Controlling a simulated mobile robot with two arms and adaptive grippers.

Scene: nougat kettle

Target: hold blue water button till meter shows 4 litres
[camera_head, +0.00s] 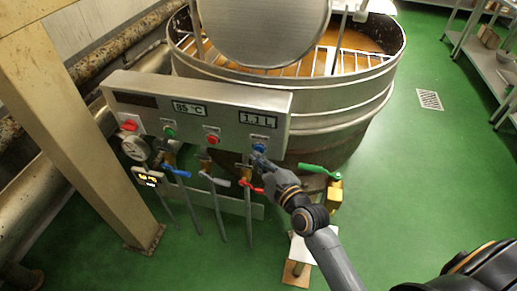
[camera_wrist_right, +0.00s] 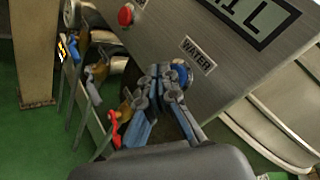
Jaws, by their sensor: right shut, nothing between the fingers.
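The blue water button (camera_head: 259,147) sits at the right end of the grey control panel (camera_head: 235,100). The meter (camera_head: 258,120) above it reads 1.1 L. My right gripper (camera_head: 260,159) is shut and empty, with its fingertips at the button. In the right wrist view, the closed fingertips (camera_wrist_right: 164,72) partly cover the blue button (camera_wrist_right: 182,73), beside the WATER label (camera_wrist_right: 199,55). They look to be against it, but I cannot tell how far it is pressed. My left gripper is not in view.
The panel also holds a red button (camera_head: 212,139), a green button (camera_head: 169,132) and an 85 °C display (camera_head: 189,108). Valve levers hang below it. The large kettle (camera_head: 340,95) stands behind. A beige post (camera_head: 75,120) is at left. Green floor is open at right.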

